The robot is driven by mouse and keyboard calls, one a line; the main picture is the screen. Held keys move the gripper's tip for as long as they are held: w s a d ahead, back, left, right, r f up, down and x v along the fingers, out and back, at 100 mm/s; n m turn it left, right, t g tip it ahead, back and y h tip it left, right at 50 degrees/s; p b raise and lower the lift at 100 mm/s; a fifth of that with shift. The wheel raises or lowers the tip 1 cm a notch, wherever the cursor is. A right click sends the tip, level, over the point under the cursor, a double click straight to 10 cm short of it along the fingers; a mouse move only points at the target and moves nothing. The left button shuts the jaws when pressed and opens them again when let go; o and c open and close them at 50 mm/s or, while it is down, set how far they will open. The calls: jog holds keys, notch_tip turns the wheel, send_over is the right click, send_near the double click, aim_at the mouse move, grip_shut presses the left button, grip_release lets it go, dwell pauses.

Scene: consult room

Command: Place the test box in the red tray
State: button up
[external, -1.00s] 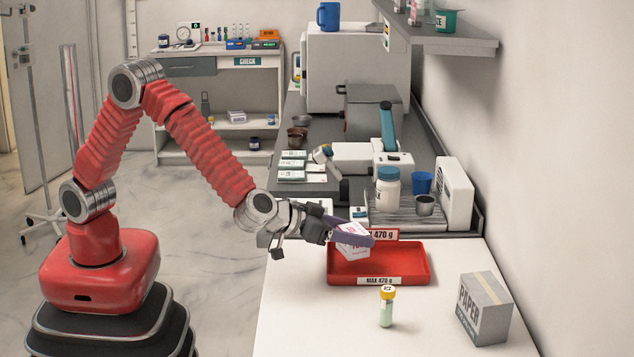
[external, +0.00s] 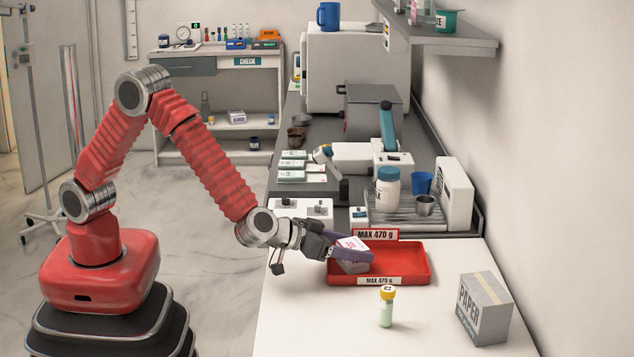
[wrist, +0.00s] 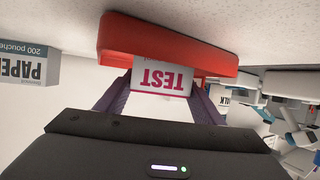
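The test box (external: 351,243) is a small white box with pink lettering, at the left part of the red tray (external: 410,262). My gripper (external: 350,253) reaches in from the left, its purple fingers on either side of the box. In the wrist view, the box (wrist: 162,76) reads TEST upside down and sits between both fingers (wrist: 161,92), which meet its sides. The red tray (wrist: 165,38) shows behind it. The near finger partly hides the box in the external view, so I cannot tell whether its underside touches the tray floor.
A yellow-capped vial (external: 386,308) stands in front of the tray. A paper carton (external: 485,308) stands to the right. A MAX 470 g sign (external: 375,234) is at the tray's back edge, with a white bottle (external: 388,188) farther back. The tray's right part is empty.

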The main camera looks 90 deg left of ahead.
jog(key=o, duration=0.4)
jog(key=shift+c, duration=0.2)
jog(key=shift+r, duration=0.1)
jog(key=v, duration=1.2)
jog(key=shift+r, duration=0.15)
